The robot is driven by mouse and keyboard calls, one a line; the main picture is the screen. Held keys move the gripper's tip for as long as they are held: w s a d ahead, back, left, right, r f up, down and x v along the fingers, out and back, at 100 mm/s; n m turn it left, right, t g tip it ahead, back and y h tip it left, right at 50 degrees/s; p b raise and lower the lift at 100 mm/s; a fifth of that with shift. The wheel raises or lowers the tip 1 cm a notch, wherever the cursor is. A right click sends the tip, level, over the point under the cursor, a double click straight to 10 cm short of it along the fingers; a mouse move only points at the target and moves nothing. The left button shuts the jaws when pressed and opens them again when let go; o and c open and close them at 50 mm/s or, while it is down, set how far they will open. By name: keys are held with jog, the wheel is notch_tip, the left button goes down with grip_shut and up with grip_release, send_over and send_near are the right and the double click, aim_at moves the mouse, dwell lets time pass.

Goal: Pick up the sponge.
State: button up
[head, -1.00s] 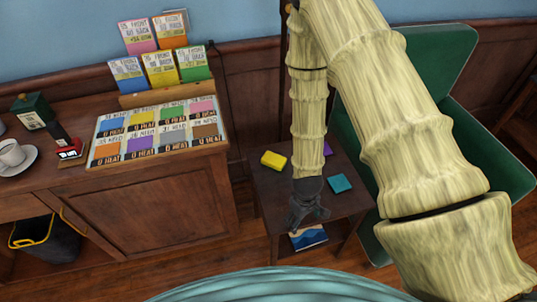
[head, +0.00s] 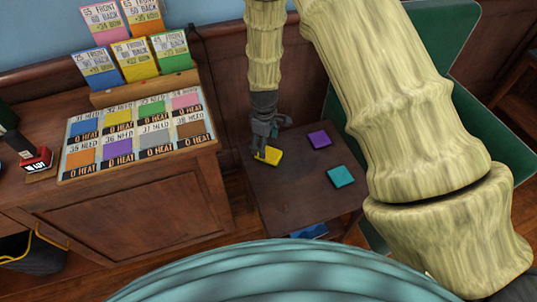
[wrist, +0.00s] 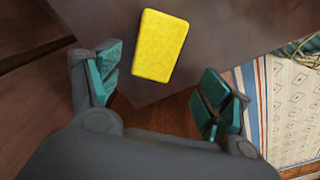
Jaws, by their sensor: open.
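A yellow block that looks like the sponge (head: 269,156) lies flat on a small dark wooden table (head: 290,195), near its back left edge. My gripper (head: 266,143) points down over it in the head view, with a fingertip partly in front of it. In the wrist view the yellow sponge (wrist: 160,45) lies ahead of the space between the two teal-padded fingers, slightly tilted. The fingers (wrist: 160,88) are spread apart and empty. I cannot tell the exact height of the fingertips above the sponge.
A purple block (head: 320,139) and a teal block (head: 341,176) lie on the same table. A wooden desk with a card board (head: 135,135) stands at the left. A green chair (head: 480,140) is at the right. A blue item (head: 310,231) sits below the tabletop.

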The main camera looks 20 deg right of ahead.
aim_at(268, 153)
jog(key=shift+s+d+f+p, duration=0.1)
jog(key=shift+d+f+p, duration=0.2)
jog(key=shift+f, duration=1)
jog(key=shift+d+f+p, duration=0.1)
jog(key=shift+d+f, duration=0.3)
jog(key=shift+f, duration=1.55)
jog(key=c, duration=1)
jog(key=shift+r, duration=0.1)
jog(key=shift+r, duration=0.55)
jog(key=shift+s+a+r+b, duration=0.1)
jog(key=shift+s+r+b, duration=0.15)
jog(key=shift+r, duration=0.35)
jog(key=shift+s+a+r+b, duration=0.15)
jog(key=shift+s+r, duration=0.15)
jog(key=shift+r, duration=0.25)
jog(key=s+a, duration=0.1)
jog(key=s, duration=0.3)
jog(key=s+a+r+b, duration=0.1)
jog(key=s, duration=0.4)
jog(key=s+a, duration=0.1)
jog(key=s, duration=0.4)
jog(key=shift+s+a+r, duration=0.1)
jog(key=shift+s+r, duration=0.15)
